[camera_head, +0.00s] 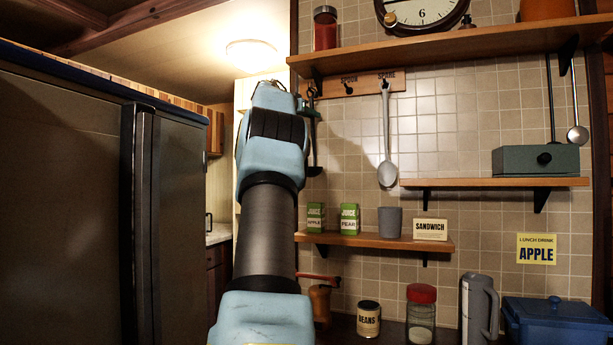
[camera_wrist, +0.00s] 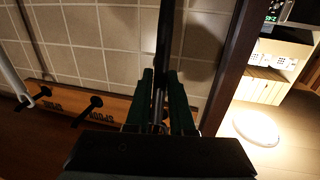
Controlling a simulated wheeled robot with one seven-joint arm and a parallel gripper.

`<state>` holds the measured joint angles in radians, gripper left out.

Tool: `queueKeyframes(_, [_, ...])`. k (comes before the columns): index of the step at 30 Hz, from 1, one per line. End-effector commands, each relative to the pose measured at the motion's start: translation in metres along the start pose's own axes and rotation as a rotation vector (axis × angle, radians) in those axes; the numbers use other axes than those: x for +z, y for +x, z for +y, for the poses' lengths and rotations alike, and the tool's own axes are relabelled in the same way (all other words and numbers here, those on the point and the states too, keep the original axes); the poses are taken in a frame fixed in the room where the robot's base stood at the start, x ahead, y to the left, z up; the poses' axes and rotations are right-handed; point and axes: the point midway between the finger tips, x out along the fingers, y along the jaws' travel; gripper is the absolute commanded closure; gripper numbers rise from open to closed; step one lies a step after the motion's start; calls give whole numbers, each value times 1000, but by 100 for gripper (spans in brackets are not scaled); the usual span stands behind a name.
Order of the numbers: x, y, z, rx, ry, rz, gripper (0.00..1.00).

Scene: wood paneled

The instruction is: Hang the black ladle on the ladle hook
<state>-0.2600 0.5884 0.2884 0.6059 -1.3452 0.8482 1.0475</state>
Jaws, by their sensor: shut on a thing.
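My gripper (camera_head: 307,104) is raised beside the left end of the wooden hook rail (camera_head: 366,84). It is shut on the black ladle (camera_head: 313,150), which hangs upright below it with its bowl down, close to the tiled wall. In the wrist view the dark ladle handle (camera_wrist: 165,35) runs between the two green fingers of my gripper (camera_wrist: 162,85). The rail (camera_wrist: 65,102) shows there upside down, with two black hooks. The rail's left end, where a ladle hook could be, is hidden behind my gripper. I cannot tell whether the ladle touches a hook.
A pale spoon (camera_head: 387,140) hangs from the rail's right hook; the SPOON hook (camera_head: 348,88) is bare. A shelf (camera_head: 450,45) runs just above the rail. A lower shelf (camera_head: 375,240) holds juice boxes and a cup. A dark fridge (camera_head: 70,190) stands at left.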

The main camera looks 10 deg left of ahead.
Motion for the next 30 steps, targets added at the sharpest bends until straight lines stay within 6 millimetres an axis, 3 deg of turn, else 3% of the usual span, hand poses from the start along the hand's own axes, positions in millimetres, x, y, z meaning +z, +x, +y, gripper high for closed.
queueKeyframes(23, [3,0,0,0,0,1,100])
queueKeyframes(24, [2,0,0,0,0,1,75])
queueKeyframes(30, [2,0,0,0,0,0,53])
